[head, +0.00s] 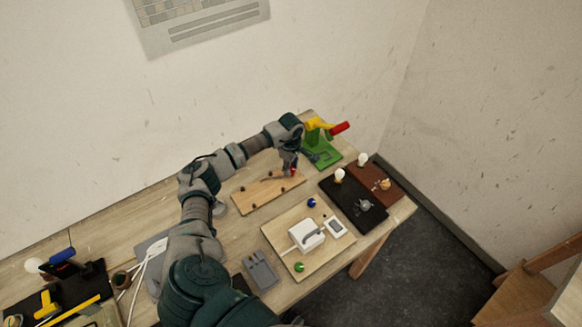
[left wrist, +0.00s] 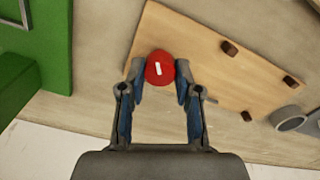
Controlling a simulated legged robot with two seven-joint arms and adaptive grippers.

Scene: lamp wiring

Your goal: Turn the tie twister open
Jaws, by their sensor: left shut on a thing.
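A round red knob (left wrist: 159,68) with a white mark sits at the corner of a wooden board (left wrist: 205,60) in the left wrist view. My left gripper (left wrist: 160,82) is shut on this knob, with a finger on each side. In the head view, my left gripper (head: 291,170) reaches down over the far right part of the wooden board (head: 262,195), and the red of the knob shows between its fingers. The red knob appears to be the tie twister, but no label confirms this. How it joins the board is hidden. My right gripper is not in view.
A green stand (head: 324,155) with a yellow lever and red handle (head: 340,128) stands close beside the left gripper. A black board (head: 345,203) with a bulb lies to the right. A board with a white box (head: 306,235) lies nearer. Tools and cables crowd the left.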

